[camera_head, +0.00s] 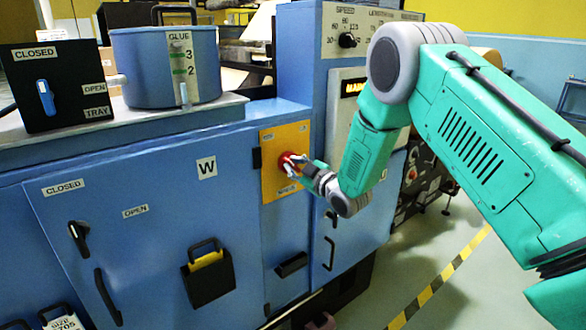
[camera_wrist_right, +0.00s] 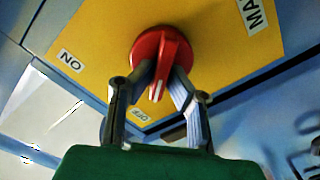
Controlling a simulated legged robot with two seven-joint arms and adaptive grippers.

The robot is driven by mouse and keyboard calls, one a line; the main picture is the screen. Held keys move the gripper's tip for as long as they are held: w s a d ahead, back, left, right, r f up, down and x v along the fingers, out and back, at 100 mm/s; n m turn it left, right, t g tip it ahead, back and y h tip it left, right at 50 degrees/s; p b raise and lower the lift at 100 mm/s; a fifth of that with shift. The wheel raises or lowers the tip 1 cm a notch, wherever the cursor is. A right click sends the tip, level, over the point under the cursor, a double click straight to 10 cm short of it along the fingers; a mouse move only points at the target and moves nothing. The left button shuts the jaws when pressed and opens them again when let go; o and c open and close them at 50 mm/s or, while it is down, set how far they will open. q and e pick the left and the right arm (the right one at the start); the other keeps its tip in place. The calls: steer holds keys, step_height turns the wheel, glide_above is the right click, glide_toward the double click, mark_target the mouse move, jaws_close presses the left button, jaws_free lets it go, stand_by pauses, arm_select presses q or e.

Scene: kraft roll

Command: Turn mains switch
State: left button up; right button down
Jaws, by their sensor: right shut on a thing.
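The mains switch is a red rotary knob (camera_wrist_right: 161,52) on a yellow plate (camera_wrist_right: 95,68) with ON, OFF and partly cut-off MA labels. In the head view the knob (camera_head: 287,161) sits on the yellow plate (camera_head: 271,187) on the blue machine front. My right gripper (camera_wrist_right: 161,86) has its two fingers on either side of the knob's raised handle and is shut on it. In the head view the right gripper (camera_head: 298,167) reaches the knob from the right and hides part of it. My left gripper is not in view.
The blue machine has a door with a black handle (camera_head: 107,297) and a CLOSED/OPEN latch (camera_head: 79,238). A blue glue pot (camera_head: 150,70) and black tray-switch box (camera_head: 60,85) stand on top. A speed panel (camera_head: 347,40) rises behind my right arm.

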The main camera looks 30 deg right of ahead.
steer(key=shift+s+f+n, duration=0.1)
steer(key=shift+f+n, duration=0.25)
steer(key=shift+n, duration=0.25)
steer(key=c, duration=1.6)
jaws_free()
steer(key=shift+r, duration=0.1)
steer(key=shift+s+d, duration=0.1)
steer(key=shift+s, duration=0.05)
steer(key=s, duration=0.7)
steer(key=s+d, duration=0.1)
steer(key=s, duration=0.3)
steer(key=shift+s, duration=0.25)
steer(key=shift+f, duration=0.2)
